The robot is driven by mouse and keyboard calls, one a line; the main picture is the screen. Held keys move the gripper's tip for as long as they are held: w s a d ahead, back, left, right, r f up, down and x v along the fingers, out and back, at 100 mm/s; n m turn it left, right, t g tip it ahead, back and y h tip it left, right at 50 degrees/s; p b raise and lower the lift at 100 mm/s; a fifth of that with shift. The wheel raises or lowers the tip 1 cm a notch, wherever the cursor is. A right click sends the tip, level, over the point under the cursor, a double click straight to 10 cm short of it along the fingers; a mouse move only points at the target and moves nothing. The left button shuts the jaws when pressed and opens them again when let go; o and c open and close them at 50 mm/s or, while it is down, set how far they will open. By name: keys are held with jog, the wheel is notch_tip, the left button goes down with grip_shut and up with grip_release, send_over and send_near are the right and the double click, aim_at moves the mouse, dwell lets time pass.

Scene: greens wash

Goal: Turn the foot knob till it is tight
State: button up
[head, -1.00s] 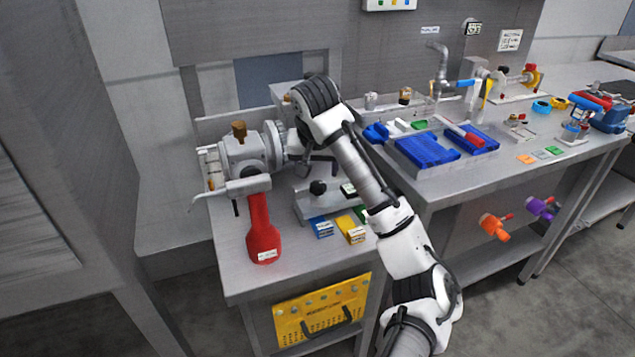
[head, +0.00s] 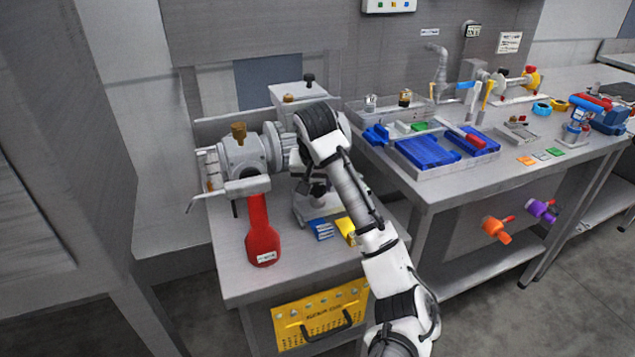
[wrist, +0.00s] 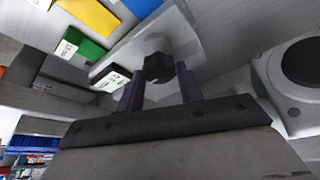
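The foot knob, a black faceted knob (wrist: 158,66), stands on a pale grey metal base (wrist: 187,38) in the wrist view. My gripper (wrist: 160,80) is open, with one dark finger on each side of the knob near the fingertips. A gap seems to show on both sides, but I cannot tell whether either finger touches it. In the head view, my arm and gripper largely cover the knob, and the base (head: 301,214) shows only in part.
A grey machine (head: 243,158) with a red handle (head: 262,235) stands left of my arm. Blue (head: 321,229) and yellow (head: 345,229) blocks lie in front of the base. A bench with blue trays (head: 427,151) is at the right.

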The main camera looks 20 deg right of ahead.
jog(key=shift+c, duration=1.1)
jog(key=shift+n, duration=0.3)
jog(key=n+y+p, duration=0.1)
jog(key=n+p, duration=0.1)
jog(key=shift+r+n, duration=0.15)
jog(key=shift+n, duration=0.15)
jog(key=n+y+p, duration=0.1)
jog(key=n+p, duration=0.1)
jog(key=n, duration=0.1)
jog(key=shift+d+n+y, duration=0.15)
jog(key=shift+n+y, duration=0.15)
jog(key=shift+y, duration=0.1)
jog(key=n+y+p, duration=0.1)
jog(key=n+p, duration=0.1)
jog(key=n, duration=0.2)
jog(key=shift+d, duration=0.1)
jog(key=shift+w+n+g+y+p, duration=0.1)
jog(key=shift+n+g+y+p, duration=0.45)
jog(key=shift+n, duration=0.95)
